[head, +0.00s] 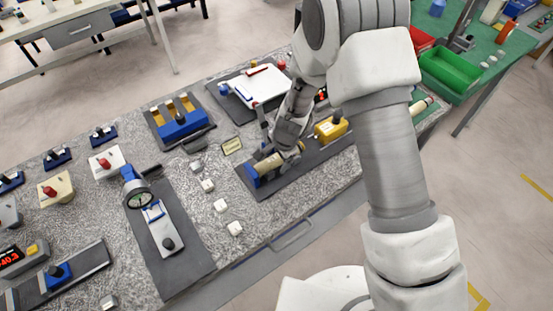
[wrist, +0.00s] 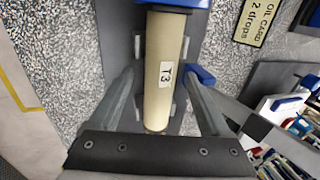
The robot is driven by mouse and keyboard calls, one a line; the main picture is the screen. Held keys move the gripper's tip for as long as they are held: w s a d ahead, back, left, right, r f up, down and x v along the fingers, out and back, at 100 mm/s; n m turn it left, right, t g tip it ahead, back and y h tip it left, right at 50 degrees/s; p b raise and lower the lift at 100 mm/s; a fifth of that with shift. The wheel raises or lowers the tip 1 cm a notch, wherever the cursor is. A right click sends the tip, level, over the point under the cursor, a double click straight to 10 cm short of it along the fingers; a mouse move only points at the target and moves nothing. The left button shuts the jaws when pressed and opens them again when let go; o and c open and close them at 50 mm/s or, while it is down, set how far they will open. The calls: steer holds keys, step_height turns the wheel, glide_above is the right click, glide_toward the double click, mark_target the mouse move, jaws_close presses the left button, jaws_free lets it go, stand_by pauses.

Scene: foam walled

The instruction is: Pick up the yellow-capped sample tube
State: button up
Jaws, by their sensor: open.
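A cream tube labelled T3 (wrist: 158,75) lies lengthwise in the wrist view, with a blue part (wrist: 167,3) at its far end. It also shows in the head view as a tan cylinder (head: 268,164) beside a blue block (head: 251,175) on a dark mat. I cannot make out a yellow cap; the tube's near end is partly hidden by my gripper. My gripper (wrist: 160,78) is open, with one finger on each side of the tube and visible gaps. It also shows in the head view (head: 276,157), low over the tube.
A yellow box (head: 331,128) stands right of my gripper on the same bench. A label card (head: 231,146) and several small white blocks lie to the left. A white tray (head: 262,86) is behind. A green bin (head: 450,68) stands on the right-hand table.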

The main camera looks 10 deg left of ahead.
jaws_close()
stand_by(0.3)
steer(key=shift+r, duration=0.15)
